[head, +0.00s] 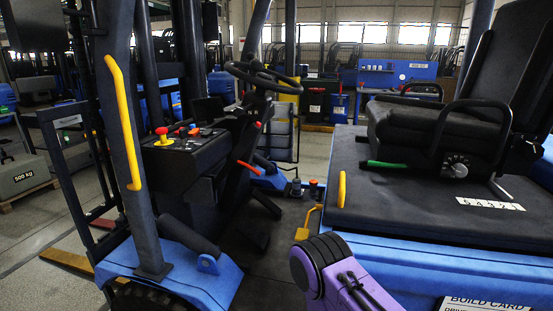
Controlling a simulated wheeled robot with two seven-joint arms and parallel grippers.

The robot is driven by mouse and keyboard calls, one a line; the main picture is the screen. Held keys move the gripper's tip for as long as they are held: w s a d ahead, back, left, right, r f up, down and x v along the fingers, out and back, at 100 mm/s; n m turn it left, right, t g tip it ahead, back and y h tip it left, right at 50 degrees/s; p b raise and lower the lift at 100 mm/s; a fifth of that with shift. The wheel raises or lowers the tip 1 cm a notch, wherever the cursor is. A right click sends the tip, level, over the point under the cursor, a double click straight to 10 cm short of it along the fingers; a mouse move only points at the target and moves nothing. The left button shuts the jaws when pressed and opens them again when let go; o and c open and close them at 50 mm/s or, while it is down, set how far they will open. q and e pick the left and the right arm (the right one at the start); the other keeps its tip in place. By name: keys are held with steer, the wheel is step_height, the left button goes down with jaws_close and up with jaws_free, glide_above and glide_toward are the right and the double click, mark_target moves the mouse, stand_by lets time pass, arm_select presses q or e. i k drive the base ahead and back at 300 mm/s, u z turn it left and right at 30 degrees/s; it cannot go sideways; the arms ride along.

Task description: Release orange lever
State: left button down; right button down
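A thin orange-red lever (248,168) sticks out at an angle low on the right side of the forklift's steering column, above the cab floor. It is the part in view that best fits the orange lever. A small orange switch (206,132) is on the dark console (185,150) to its left. Neither of my grippers shows in the head view. A purple and black part at the bottom centre looks like my own arm, with no fingers visible. Nothing of mine is seen touching the lever.
The steering wheel (263,78) is above the lever. A blue seat base (430,240) with a black seat (440,130) and green-gripped handle (386,164) fills the right. A pillar with a yellow grab handle (122,122) stands left. The cab floor (268,265) between is mostly clear.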

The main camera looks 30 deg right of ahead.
mark_target(252, 168)
steer(key=z, duration=0.65)
steer(key=i, duration=0.85)
steer(key=z, duration=0.85)
